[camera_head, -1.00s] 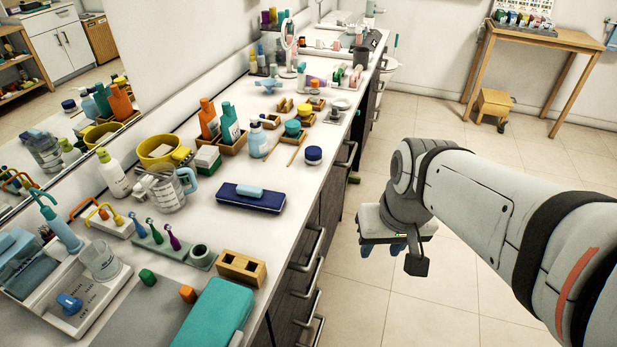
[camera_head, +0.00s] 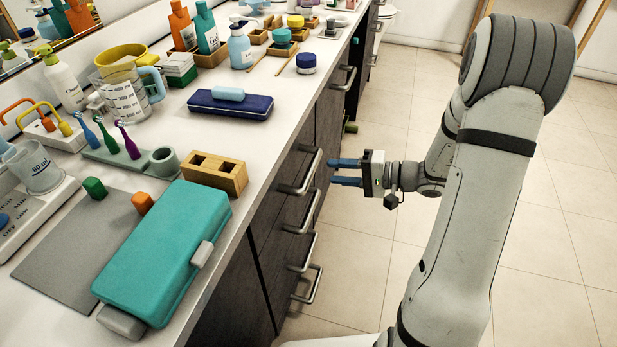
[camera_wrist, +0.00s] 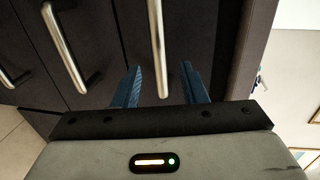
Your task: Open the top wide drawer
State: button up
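The top wide drawer (camera_head: 282,198) is in the dark vanity front in the head view and looks shut. Its silver bar handle (camera_head: 302,174) is the highest of a column of handles. My gripper (camera_head: 331,172) is open and empty, with its two blue fingers pointing left at the drawer front, just right of this handle. In the wrist view, the handle (camera_wrist: 156,45) runs between the two fingers of my gripper (camera_wrist: 161,67), with gaps on both sides. I cannot tell whether the fingertips are level with the bar in depth.
Lower drawer handles (camera_head: 303,253) stick out below. Another handle (camera_head: 345,80) is farther along. A teal case (camera_head: 165,255), a wooden block (camera_head: 214,174) and a navy case (camera_head: 230,105) stand on the countertop. The tiled floor (camera_head: 540,240) at right is clear.

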aim_at(315, 170)
jog(key=x, duration=0.7)
jog(key=shift+w+a+f+b, duration=0.15)
jog(key=shift+a+b, duration=0.1)
jog(key=shift+b, duration=0.1)
jog(key=shift+c, duration=0.2)
grip_shut()
